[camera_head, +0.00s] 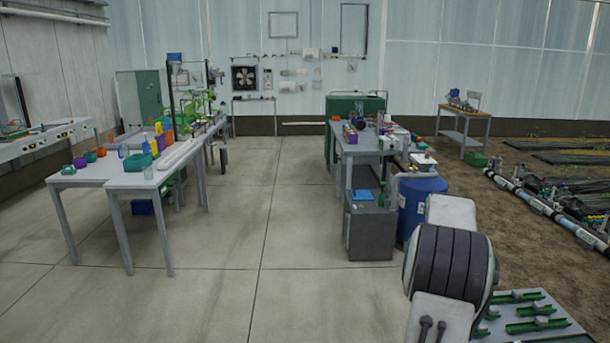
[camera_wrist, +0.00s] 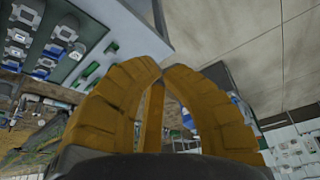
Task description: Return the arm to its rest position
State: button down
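My arm (camera_head: 450,262) shows at the lower right of the head view as a dark ribbed joint with pale links. My gripper (camera_wrist: 163,72) is not visible in the head view. In the wrist view its yellow-brown ribbed fingers curve inward, and their tips come together near the picture's middle. Nothing shows held between them. The wrist view is tilted, with a grey bench surface at upper left and pale floor at upper right.
A grey panel with green trays (camera_head: 535,312) lies right beside my arm. A blue barrel (camera_head: 415,212) and a grey cabinet (camera_head: 370,232) stand just beyond it. A long table (camera_head: 92,176) stands at left. The concrete floor (camera_head: 250,235) between is clear.

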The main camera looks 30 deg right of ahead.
jog(key=w+a+r+n+t+y, duration=0.1)
jog(key=a+r+n, duration=0.2)
jog(key=a, duration=1.1)
jog(key=w+a+r+n+y, duration=0.1)
jog(key=w+a+r+n, duration=0.15)
jog(key=a, duration=1.15)
jog(key=s+a+f+n, duration=0.2)
jog(key=s+a+n, duration=0.1)
jog(key=s+a, duration=0.4)
jog(key=s+a+f+n+y, duration=0.1)
jog(key=s+a+f+n, duration=0.1)
jog(key=s+a, duration=0.6)
jog(key=a+n, duration=0.1)
jog(key=a, duration=0.1)
jog(key=shift+a+t+y, duration=0.3)
jog(key=c, duration=2)
grip_release()
jog(key=shift+s, duration=0.1)
